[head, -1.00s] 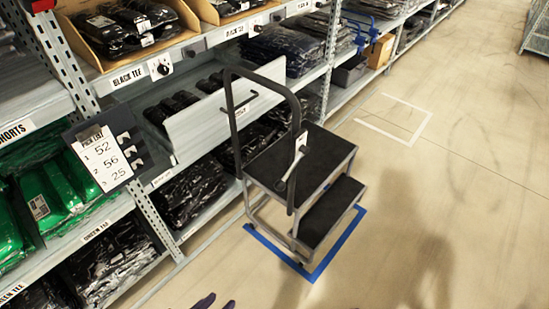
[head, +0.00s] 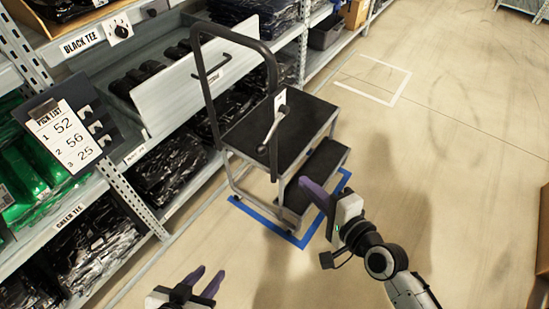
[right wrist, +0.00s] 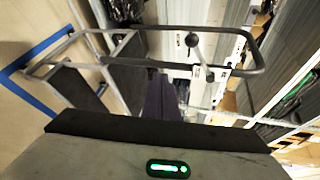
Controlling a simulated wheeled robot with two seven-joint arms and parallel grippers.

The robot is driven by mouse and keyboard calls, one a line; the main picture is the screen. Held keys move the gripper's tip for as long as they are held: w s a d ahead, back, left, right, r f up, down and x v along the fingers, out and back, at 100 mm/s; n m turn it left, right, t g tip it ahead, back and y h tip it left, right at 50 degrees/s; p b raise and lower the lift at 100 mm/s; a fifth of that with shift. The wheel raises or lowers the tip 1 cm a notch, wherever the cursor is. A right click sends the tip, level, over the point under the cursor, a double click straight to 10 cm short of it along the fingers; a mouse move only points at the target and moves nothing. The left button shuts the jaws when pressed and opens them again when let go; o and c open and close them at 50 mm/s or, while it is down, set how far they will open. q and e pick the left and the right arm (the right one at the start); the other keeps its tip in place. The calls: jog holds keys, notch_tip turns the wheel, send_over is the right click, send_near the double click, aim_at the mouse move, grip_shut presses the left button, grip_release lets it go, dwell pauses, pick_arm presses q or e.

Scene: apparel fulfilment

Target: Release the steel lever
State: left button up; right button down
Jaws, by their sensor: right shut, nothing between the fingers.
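The steel lever (head: 272,129) is mounted on the side of a step stool (head: 258,124), by a white plate on its handrail. It slants down from the plate, its lower end near the rail post. In the right wrist view the lever (right wrist: 194,54) shows beyond the fingers, inside the rail loop. My right gripper (head: 306,182), with purple fingers, is shut and empty, apart from the lever, below and to its right. Its fingers (right wrist: 161,97) also show in the right wrist view. My left gripper (head: 208,272) is low in the head view, fingers apart and empty.
The stool stands within a blue floor outline (head: 292,241), beside shelving with bagged garments and a tilted grey bin front (head: 190,85). A pick list (head: 66,134) hangs at the left. The floor at right is clear, with a white outline (head: 372,78).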

aim_at(272, 130)
jog(key=w+m, duration=0.1)
jog(key=w+r+m, duration=0.2)
jog(key=shift+a+r+t+y, duration=0.2)
jog(key=shift+a+t+y, duration=0.05)
jog(key=shift+t+y, duration=0.15)
jog(key=b+x, duration=0.2)
jog(key=x, duration=0.8)
jog(key=s+a+r+p, duration=0.1)
jog(key=s+a+p, duration=0.1)
jog(key=shift+s+a+r, duration=0.2)
jog(key=shift+s+r, duration=0.15)
